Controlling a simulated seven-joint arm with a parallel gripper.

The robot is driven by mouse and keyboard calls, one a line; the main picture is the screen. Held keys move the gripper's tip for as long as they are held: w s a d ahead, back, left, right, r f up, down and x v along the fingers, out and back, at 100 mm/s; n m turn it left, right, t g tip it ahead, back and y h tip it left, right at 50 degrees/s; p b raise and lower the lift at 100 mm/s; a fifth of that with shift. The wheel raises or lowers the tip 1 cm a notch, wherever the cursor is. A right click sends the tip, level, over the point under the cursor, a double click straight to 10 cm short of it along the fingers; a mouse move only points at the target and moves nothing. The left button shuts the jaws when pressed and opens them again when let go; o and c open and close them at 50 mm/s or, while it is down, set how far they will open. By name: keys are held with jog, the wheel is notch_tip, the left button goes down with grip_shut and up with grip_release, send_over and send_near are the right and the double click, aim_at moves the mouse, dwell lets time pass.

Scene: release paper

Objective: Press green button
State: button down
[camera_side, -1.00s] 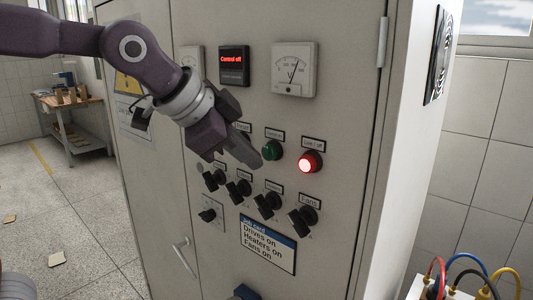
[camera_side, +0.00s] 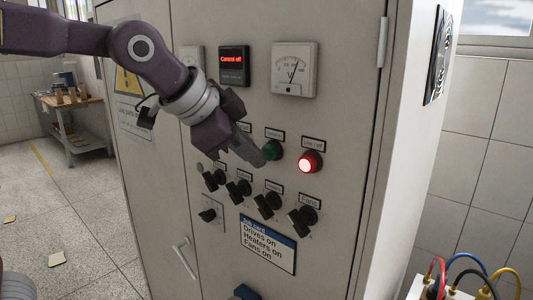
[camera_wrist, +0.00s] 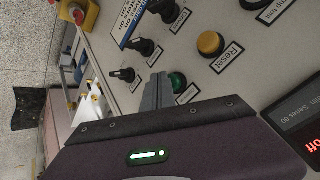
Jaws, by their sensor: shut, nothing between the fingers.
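In the wrist view the green button (camera_wrist: 177,82) shows beside my shut fingers (camera_wrist: 157,88). I cannot tell whether the fingertip touches the button.
Several black rotary switches (camera_side: 267,203) sit below the buttons, above a job card (camera_side: 268,245). A display (camera_side: 234,66) reading "Control off" and a meter (camera_side: 294,69) are above. The wrist view shows a yellow button (camera_wrist: 210,43) labelled Reset.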

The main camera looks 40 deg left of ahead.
jog(key=shift+w, duration=0.5)
dwell(0.4)
jog(key=shift+s, duration=0.9)
jog(key=s, duration=0.5)
dwell(0.9)
jog(key=s+a+f+n+g, duration=0.1)
jog(key=s+a+f+n, duration=0.1)
jog(key=s, duration=0.3)
jog(key=s+a+f+n+g, duration=0.1)
jog(key=s+a+f+n, duration=0.1)
jog(key=s+f, duration=0.3)
jog(key=s+a+f+n+g+y, duration=0.1)
jog(key=s+f+n, duration=0.2)
jog(key=s, duration=0.4)
jog(key=shift+a+f+n, duration=0.35)
jog(key=shift+a+n, duration=0.05)
jog(key=shift+n, duration=0.4)
